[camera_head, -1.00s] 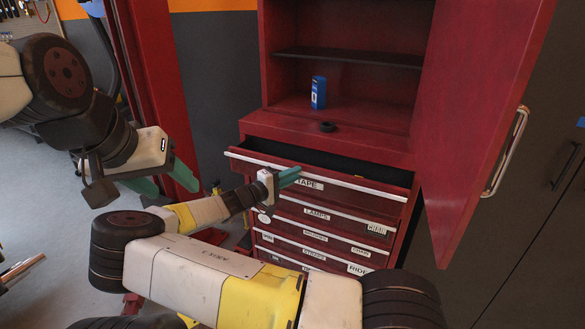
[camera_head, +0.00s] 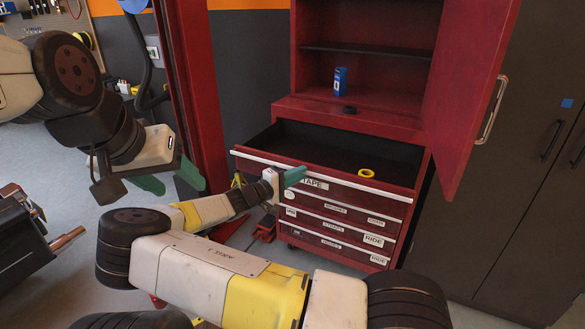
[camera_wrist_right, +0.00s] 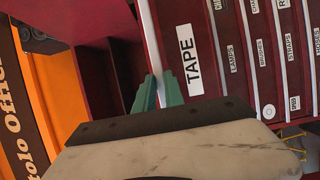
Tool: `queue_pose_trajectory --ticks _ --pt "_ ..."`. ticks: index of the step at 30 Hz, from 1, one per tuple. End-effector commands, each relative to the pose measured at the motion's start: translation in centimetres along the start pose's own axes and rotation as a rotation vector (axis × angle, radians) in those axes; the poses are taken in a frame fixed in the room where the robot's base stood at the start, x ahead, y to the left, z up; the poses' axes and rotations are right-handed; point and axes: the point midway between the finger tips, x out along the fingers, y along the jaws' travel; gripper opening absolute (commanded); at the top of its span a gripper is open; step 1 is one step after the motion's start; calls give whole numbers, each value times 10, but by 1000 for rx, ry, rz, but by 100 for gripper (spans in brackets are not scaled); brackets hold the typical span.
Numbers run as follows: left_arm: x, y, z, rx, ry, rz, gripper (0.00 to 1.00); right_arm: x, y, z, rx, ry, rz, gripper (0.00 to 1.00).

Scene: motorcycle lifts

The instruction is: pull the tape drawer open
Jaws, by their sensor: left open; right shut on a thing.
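The tape drawer (camera_head: 400,203) is the top drawer of the red cabinet and stands pulled out. A yellow tape roll (camera_head: 367,173) lies inside it toward the right. Its TAPE label also shows in the right wrist view (camera_wrist_right: 189,60). My right gripper (camera_head: 290,178) is at the drawer's front, left of the middle. In the right wrist view its green fingers (camera_wrist_right: 158,92) are shut on the drawer's pale handle strip (camera_wrist_right: 152,45). My left gripper (camera_head: 172,183) is open and empty, left of the cabinet and apart from it.
Lower labelled drawers (camera_head: 340,233) are shut. Above, the red cabinet door (camera_head: 470,90) stands open on the right. A red post (camera_head: 195,90) stands left. Dark lockers (camera_head: 520,180) stand right.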

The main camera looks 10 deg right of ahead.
Motion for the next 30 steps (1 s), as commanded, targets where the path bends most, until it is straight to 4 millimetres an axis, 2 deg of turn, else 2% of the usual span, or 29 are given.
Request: queue_pose_trajectory --ticks 14,15,18,30 --pt "0 0 0 0 0 0 58 0 -1 0 -2 0 -2 0" --pt "0 0 0 0 0 0 58 0 -1 0 -2 0 -2 19" --pt "0 0 0 0 0 0 58 0 -1 0 -1 0 -1 35" --pt "0 0 0 0 0 0 58 -1 0 -1 0 0 -1 35"
